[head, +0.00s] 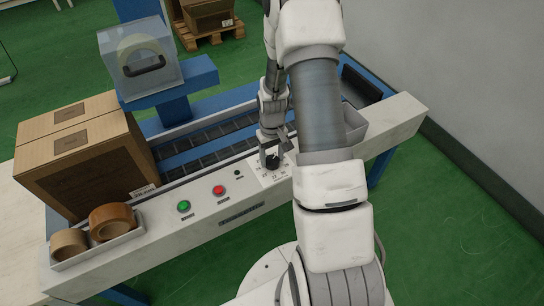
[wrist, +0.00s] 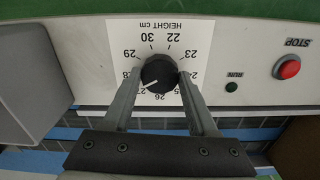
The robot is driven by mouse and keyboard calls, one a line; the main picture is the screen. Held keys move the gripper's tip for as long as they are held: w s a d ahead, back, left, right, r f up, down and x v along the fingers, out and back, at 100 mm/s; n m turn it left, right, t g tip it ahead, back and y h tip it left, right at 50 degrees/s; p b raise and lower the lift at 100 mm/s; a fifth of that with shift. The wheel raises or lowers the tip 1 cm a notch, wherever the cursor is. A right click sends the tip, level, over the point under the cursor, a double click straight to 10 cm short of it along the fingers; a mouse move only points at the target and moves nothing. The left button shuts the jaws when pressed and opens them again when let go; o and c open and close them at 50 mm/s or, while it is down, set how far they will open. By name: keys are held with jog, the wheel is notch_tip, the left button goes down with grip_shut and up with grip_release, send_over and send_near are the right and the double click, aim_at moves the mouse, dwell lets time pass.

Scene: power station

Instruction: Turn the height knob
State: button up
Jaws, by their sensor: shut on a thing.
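The height knob (wrist: 160,75) is a black round knob on a white dial plate (wrist: 175,35) marked "HEIGHT cm", with numbers from 22 to 30. In the wrist view its white pointer line points down-left, at about 27. My gripper (wrist: 160,80) has one finger on each side of the knob and is shut on it. In the head view my gripper (head: 272,158) is at the front panel of the machine, over the dark knob (head: 272,163). The fingers partly cover the numbers near 24 and 28.
Left of the knob are a red stop button (head: 218,190) and a green button (head: 184,206). A large cardboard box (head: 85,150) stands at the left. Tape rolls (head: 112,221) lie in a tray at the front left. A grey box (wrist: 25,85) is beside the dial plate.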

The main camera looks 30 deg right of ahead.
aim_at(272, 160)
jog(key=shift+m, duration=1.7)
jog(key=o, duration=1.4)
jog(key=shift+r, duration=0.1)
notch_tip(272, 160, up, 17)
jog(key=p, duration=0.4)
jog(key=shift+r, duration=0.15)
jog(key=shift+r, duration=0.1)
